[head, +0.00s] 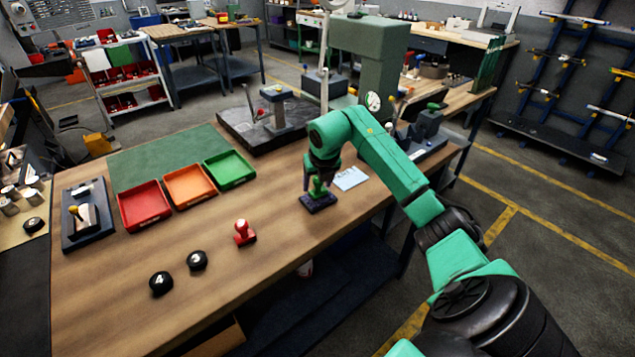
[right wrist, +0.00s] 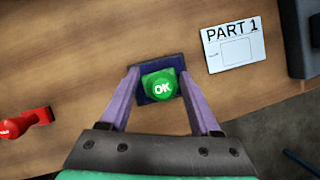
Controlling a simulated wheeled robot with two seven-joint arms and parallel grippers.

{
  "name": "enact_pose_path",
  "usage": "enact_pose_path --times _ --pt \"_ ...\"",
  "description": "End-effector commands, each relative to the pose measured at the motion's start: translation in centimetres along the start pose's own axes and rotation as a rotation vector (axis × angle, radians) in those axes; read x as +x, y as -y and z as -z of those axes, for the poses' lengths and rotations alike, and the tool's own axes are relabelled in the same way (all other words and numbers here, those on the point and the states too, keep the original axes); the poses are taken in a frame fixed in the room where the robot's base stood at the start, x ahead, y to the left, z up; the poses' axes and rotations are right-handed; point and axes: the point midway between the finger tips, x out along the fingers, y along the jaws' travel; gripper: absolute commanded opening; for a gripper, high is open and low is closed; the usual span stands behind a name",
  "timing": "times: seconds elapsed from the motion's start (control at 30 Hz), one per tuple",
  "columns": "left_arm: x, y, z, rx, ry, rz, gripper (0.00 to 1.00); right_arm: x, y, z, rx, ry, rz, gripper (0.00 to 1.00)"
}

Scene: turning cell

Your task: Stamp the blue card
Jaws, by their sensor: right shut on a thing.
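The blue card (head: 349,179) lies flat on the workbench, right of my right gripper. In the right wrist view the card (right wrist: 234,45) reads "PART 1" with an empty printed box. My right gripper (head: 317,186) is shut on a green stamp (head: 317,189), whose top reads "OK" in the right wrist view (right wrist: 161,87). The stamp is at a dark blue ink pad (head: 319,205); whether it touches the pad I cannot tell. A red stamp (head: 244,233) stands on the bench to the left, and its edge shows in the right wrist view (right wrist: 22,123). My left gripper is not in view.
Red (head: 145,206), orange (head: 190,186) and green (head: 230,169) trays stand in a row at the back left. Two black numbered pucks (head: 161,283) sit near the front edge. A green machine column (head: 369,60) rises behind my right arm.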

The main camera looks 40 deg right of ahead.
Motion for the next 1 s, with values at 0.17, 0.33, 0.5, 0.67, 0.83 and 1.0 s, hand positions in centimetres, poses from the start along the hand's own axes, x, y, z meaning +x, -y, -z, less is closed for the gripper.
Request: enact_pose_path --times 0.17,0.33,0.5,0.67,0.83,1.0 --pt "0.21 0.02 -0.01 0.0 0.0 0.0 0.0 0.25 0.01 0.1 0.0 0.0 0.0 0.28" --pt "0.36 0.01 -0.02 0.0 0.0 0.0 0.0 0.44 0.02 0.18 0.0 0.0 0.0 0.28" --pt "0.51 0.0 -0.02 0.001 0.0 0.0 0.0 0.64 0.02 0.25 0.0 0.0 0.001 0.28" --pt "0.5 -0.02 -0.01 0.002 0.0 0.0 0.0 0.65 0.01 0.27 0.0 0.0 0.001 0.28" --pt "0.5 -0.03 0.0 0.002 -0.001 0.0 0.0 0.68 0.01 0.3 0.0 -0.001 0.001 0.28" --pt "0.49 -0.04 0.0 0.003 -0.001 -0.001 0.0 0.68 0.0 0.32 0.0 -0.002 0.001 0.28"
